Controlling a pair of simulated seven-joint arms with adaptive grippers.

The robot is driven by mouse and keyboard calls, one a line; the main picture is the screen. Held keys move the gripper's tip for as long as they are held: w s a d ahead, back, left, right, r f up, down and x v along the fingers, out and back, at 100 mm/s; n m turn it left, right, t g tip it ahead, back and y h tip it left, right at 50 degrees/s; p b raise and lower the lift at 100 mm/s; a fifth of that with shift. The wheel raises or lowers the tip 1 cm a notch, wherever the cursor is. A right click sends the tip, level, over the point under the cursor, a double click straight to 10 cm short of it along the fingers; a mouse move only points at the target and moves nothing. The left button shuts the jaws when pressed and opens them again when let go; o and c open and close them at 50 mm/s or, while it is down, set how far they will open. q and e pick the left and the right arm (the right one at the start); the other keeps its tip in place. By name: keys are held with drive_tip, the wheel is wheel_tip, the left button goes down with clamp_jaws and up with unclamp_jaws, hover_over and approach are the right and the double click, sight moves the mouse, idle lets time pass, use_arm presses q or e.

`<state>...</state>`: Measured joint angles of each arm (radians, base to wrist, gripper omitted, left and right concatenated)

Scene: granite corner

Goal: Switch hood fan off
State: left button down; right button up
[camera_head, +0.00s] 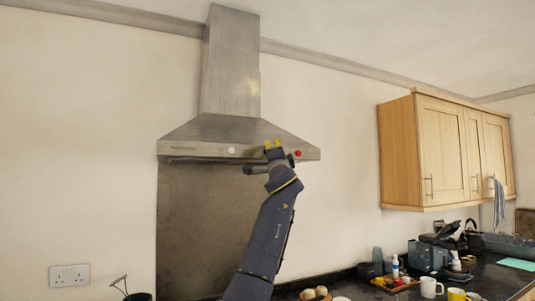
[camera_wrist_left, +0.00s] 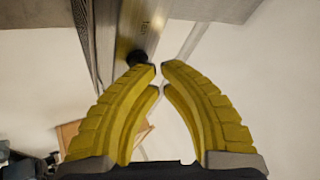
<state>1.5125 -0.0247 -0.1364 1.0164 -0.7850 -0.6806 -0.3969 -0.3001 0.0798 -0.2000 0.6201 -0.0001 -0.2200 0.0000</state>
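The steel range hood (camera_head: 230,85) hangs on the wall, with a control strip along its front edge. The strip has a pale round spot (camera_head: 231,150) left of my gripper and a red round knob (camera_head: 298,153) to its right. My left gripper (camera_head: 273,144), with yellow fingers, is at the front of the strip between these two. In the left wrist view the fingertips (camera_wrist_left: 160,67) nearly meet with nothing between them. A dark round knob (camera_wrist_left: 136,58) on the hood edge (camera_wrist_left: 150,25) is right beside one fingertip; I cannot tell whether they touch. My right gripper is not in view.
A dark panel (camera_head: 195,225) covers the wall below the hood. Wooden wall cupboards (camera_head: 443,150) hang at the right. The counter (camera_head: 490,278) at lower right carries mugs, a tray and other kitchen items. The wall between hood and cupboards is clear.

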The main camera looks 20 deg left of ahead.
use_arm(q)
drive_tip(key=shift+s+d, duration=0.3)
drive_tip(key=s+d, duration=0.4)
drive_tip(key=shift+s, duration=0.25)
idle(0.6)
